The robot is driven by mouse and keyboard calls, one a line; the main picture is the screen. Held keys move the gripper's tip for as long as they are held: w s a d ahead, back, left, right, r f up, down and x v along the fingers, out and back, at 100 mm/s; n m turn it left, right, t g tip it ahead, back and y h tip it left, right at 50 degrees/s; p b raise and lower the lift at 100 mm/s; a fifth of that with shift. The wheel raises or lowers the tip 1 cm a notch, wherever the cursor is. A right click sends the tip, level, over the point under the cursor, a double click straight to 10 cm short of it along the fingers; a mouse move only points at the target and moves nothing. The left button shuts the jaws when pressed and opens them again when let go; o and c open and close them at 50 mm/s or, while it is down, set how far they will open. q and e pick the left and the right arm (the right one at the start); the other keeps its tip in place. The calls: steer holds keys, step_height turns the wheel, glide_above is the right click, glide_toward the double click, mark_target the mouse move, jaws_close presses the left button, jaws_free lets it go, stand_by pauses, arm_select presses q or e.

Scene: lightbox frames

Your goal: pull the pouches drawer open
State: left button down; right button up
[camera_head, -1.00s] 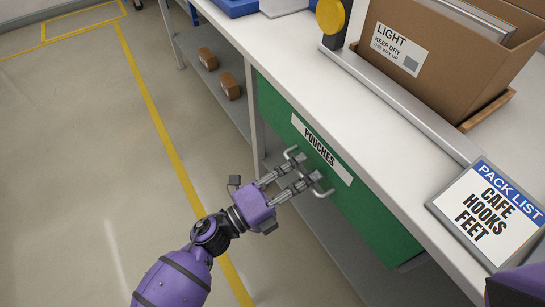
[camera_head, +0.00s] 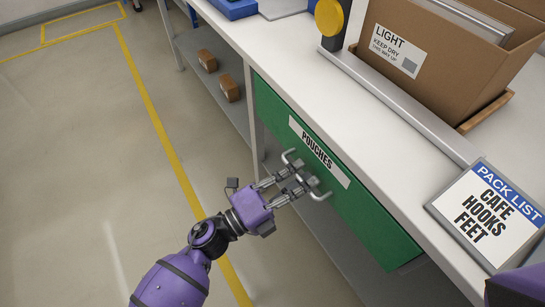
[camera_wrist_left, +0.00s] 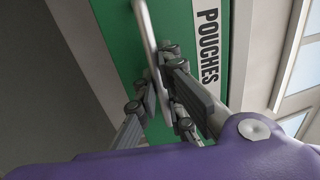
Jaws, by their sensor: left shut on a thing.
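The green pouches drawer (camera_head: 368,222) is set under the white bench top, and its front looks flush with the bench. Its white label reading POUCHES (camera_head: 319,152) also shows in the left wrist view (camera_wrist_left: 209,50). A grey bar handle (camera_head: 290,156) stands out from the drawer front below the label. My left gripper (camera_head: 300,183) is shut on the handle. In the left wrist view the fingers (camera_wrist_left: 165,95) close around the handle bar (camera_wrist_left: 148,28). The fingers hide the middle of the bar. My right gripper is not in view.
A cardboard box (camera_head: 440,62) stands on the white bench top (camera_head: 400,140). A pack list sign (camera_head: 488,215) sits at the bench's right front. Small brown boxes (camera_head: 228,88) lie on the lower shelf. The floor in front of the drawer is clear.

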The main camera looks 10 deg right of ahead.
arm_select(q)
steer(key=r+v, duration=0.3)
steer(key=v, duration=1.4)
steer(key=a+r+v, duration=0.1)
steer(key=r+v, duration=0.2)
steer(key=v, duration=1.4)
steer(key=shift+s+a+r, duration=0.15)
steer(key=shift+s+r, duration=0.05)
steer(key=shift+r, duration=0.05)
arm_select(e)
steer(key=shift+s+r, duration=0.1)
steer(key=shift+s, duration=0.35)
arm_select(q)
steer(key=c, duration=1.8)
jaws_free()
steer(key=shift+c, duration=0.2)
steer(key=v, duration=1.2)
steer(key=shift+r, duration=0.1)
